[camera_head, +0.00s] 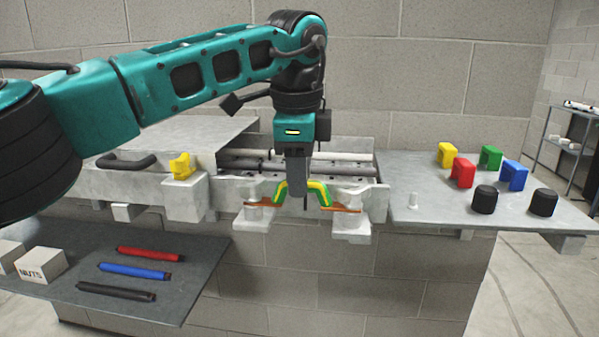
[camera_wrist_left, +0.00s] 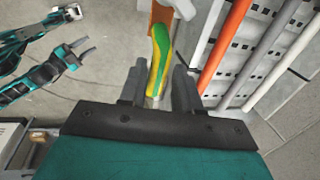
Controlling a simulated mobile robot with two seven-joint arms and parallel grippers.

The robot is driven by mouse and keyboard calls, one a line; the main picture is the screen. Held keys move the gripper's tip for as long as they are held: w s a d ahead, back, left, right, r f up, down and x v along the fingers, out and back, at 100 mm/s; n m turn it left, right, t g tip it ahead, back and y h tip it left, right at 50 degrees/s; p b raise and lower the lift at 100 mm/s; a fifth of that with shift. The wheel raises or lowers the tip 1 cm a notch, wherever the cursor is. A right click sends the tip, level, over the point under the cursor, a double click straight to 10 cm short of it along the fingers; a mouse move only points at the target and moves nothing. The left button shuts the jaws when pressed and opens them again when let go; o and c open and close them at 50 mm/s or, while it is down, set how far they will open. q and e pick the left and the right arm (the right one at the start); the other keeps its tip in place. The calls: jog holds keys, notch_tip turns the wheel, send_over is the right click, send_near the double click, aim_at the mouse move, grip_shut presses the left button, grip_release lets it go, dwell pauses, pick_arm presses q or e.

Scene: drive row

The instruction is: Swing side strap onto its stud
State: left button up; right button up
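The side strap (camera_head: 318,188) is an arched green-and-yellow band with flat copper-coloured ends. Its left end lies at the left post (camera_head: 260,197), and its right end at the right stud block (camera_head: 350,226). Whether either end sits over its stud is unclear. My left gripper (camera_head: 300,192) points down at the middle of the strap. In the left wrist view its fingers (camera_wrist_left: 159,85) stand apart on either side of the strap (camera_wrist_left: 160,48), with small gaps showing. My right gripper (camera_wrist_left: 78,52) appears small at the upper left there, its jaws spread, away from the strap.
A yellow clip (camera_head: 181,166) sits on the left block. The lower left shelf (camera_head: 190,260) holds red, blue and black rods and white boxes (camera_head: 40,263).

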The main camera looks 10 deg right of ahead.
pick_arm(q)
jog(key=shift+o, duration=1)
notch_tip(320, 180, up, 13)
jog(key=s+p, duration=0.1)
jog(key=s, duration=0.1)
jog(key=shift+s+a+f, duration=0.15)
jog(key=shift+s+a, duration=0.1)
jog(key=shift+a, duration=0.05)
